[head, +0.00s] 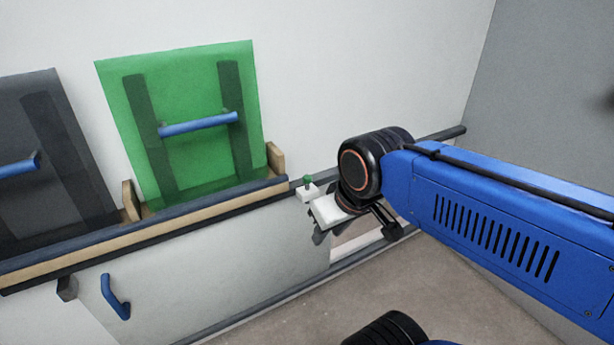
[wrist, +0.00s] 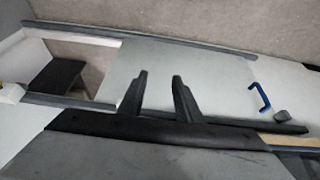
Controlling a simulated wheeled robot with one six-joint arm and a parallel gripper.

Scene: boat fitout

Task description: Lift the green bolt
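The green bolt (head: 307,180) is small and stands upright on a white block (head: 307,193) at the right end of the ledge, in the head view. My gripper (head: 352,232) is just right of and below the block there, partly hidden by my own arm. In the wrist view, my gripper (wrist: 160,76) has its two dark fingers apart with nothing between them. The bolt cannot be made out in the wrist view. A white piece (wrist: 12,93) at its left edge may be the block. The gripper does not visibly touch the bolt.
A green panel (head: 190,150) and a dark panel (head: 50,200), each with a blue handle, lean on the wall behind the ledge (head: 150,230). Below is a pale door (wrist: 185,75) with a blue handle (wrist: 260,97), beside an opening. The floor (head: 310,310) in front looks clear.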

